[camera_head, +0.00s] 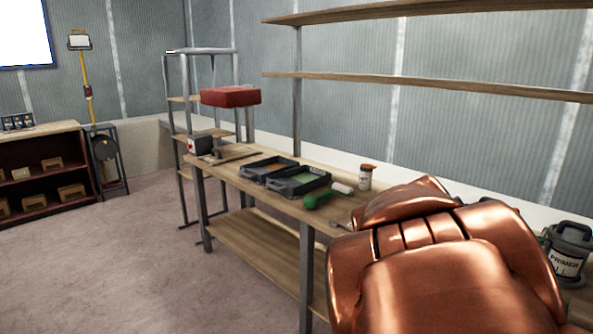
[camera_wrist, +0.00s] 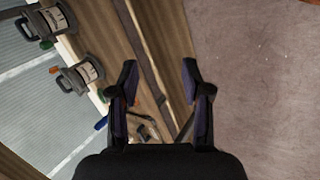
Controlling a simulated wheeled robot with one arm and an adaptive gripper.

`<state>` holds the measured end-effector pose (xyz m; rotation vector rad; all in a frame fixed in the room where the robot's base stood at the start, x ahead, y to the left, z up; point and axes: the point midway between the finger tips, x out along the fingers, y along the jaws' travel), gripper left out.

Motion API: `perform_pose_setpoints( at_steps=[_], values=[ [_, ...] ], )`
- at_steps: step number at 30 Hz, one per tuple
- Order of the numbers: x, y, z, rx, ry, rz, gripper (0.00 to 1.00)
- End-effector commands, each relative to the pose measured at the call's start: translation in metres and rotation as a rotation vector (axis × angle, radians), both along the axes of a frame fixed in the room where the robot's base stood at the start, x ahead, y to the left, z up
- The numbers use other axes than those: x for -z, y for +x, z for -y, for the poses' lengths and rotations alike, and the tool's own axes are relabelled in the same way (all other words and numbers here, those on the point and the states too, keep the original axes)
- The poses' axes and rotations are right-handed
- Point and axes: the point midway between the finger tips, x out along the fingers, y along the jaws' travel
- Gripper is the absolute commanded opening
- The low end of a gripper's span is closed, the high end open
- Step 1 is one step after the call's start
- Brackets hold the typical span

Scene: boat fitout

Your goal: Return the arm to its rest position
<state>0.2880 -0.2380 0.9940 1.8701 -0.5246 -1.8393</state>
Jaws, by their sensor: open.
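My gripper (camera_wrist: 160,82) shows in the wrist view with its two dark fingers spread apart and nothing between them. It hangs over the edge of the wooden workbench (camera_wrist: 162,30), with the floor to the right in that view. In the head view my copper-coloured arm fills the lower right and covers part of the workbench (camera_head: 233,178). My gripper is not visible in the head view.
On the bench are a black open case (camera_head: 300,182), a green tool (camera_head: 320,198), a small jar (camera_head: 366,178) and a primer can (camera_head: 567,252). Two cans (camera_wrist: 78,76) show in the wrist view. Shelves (camera_head: 430,82) run above. The floor (camera_head: 120,260) is clear at left.

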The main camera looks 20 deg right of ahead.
Motion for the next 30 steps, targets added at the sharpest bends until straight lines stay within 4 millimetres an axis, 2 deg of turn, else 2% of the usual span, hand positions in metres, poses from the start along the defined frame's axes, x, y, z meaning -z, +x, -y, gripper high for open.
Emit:
perform_pose_setpoints(
  at_steps=[1, 5, 9, 12, 15, 20, 30],
  values=[
    [-0.007, -0.003, -0.025, 0.005, 0.07, 0.012, 0.48],
    [0.002, -0.017, -0.089, 0.041, 0.249, 0.013, 0.48],
    [0.003, -0.043, -0.156, 0.071, 0.418, -0.031, 0.48],
    [0.001, -0.064, -0.194, 0.085, 0.506, -0.083, 0.48],
    [-0.001, -0.083, -0.219, 0.096, 0.561, -0.132, 0.48],
    [-0.002, -0.097, -0.237, 0.103, 0.599, -0.166, 0.48],
    [0.0, -0.098, -0.238, 0.106, 0.601, -0.17, 0.46]
  ],
)
